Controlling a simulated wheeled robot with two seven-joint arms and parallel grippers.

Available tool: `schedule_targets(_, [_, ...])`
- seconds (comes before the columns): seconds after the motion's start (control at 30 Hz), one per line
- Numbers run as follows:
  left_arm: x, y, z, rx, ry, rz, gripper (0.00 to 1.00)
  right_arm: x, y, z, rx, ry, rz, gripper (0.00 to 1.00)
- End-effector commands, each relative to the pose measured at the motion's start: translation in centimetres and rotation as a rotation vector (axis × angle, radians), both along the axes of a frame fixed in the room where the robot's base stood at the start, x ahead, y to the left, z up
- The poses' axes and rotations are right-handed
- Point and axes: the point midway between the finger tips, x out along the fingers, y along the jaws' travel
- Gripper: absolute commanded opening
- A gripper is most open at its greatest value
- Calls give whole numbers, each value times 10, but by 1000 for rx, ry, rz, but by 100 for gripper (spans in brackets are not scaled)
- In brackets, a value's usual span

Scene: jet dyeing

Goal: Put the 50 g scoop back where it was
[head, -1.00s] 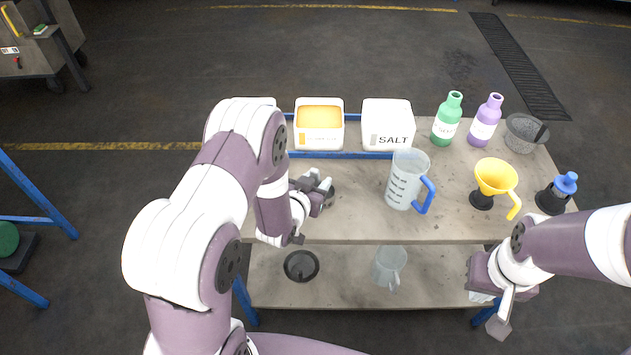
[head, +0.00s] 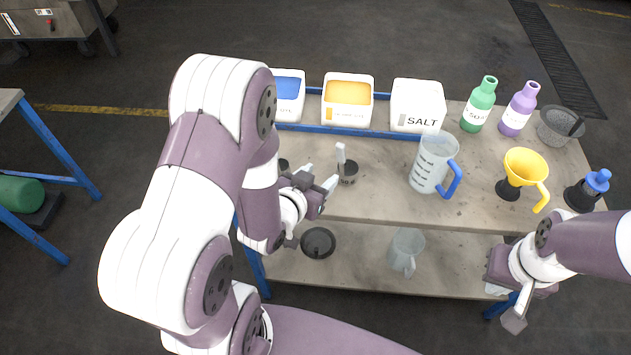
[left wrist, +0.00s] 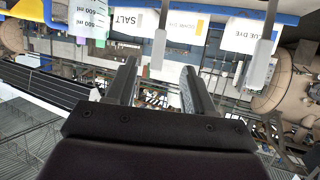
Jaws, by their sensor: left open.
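The 50 g scoop (head: 348,175) stands on the table top with its dark round cup down and its pale grey handle upright.
Another dark scoop (head: 283,163) is mostly hidden behind my left arm; its handle (left wrist: 260,62) shows in the wrist view. A measuring jug (head: 430,165), yellow funnel (head: 525,165) and bottles stand to the right. A lower shelf holds a dark lid-like disc (head: 318,243) and another jug (head: 406,250).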

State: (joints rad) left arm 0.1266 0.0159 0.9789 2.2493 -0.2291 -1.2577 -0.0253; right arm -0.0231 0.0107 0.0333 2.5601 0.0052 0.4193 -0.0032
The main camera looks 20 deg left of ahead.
Motion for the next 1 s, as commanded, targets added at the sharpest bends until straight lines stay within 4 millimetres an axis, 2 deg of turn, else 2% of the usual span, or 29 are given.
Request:
schedule_targets(0.07, [2, 1, 0, 21, 76, 2, 53, 0, 0, 0, 0, 0, 0, 0])
schedule_targets(0.17, [-2, 6, -1, 61, 295, 24, 53, 0, 0, 0, 0, 0, 0, 0])
schedule_targets(0.27, [-27, 7, 3, 83, 559, 53, 53, 0, 0, 0, 0, 0, 0, 0])
schedule_targets(0.3, [-41, 6, 8, 85, 658, 63, 53, 0, 0, 0, 0, 0, 0, 0])
schedule_targets(0.4, [-76, 1, 21, 78, 861, 77, 53, 0, 0, 0, 0, 0, 0, 0])
schedule_targets(0.5, [-100, -4, 32, 71, 985, 79, 53, 0, 0, 0, 0, 0, 0, 0])
schedule_targets(0.63, [-112, -6, 37, 67, 1040, 80, 53, 0, 0, 0, 0, 0, 0, 0])
schedule_targets(1.0, [-111, -5, 36, 67, 1039, 80, 53, 0, 0, 0, 0, 0, 0, 0])
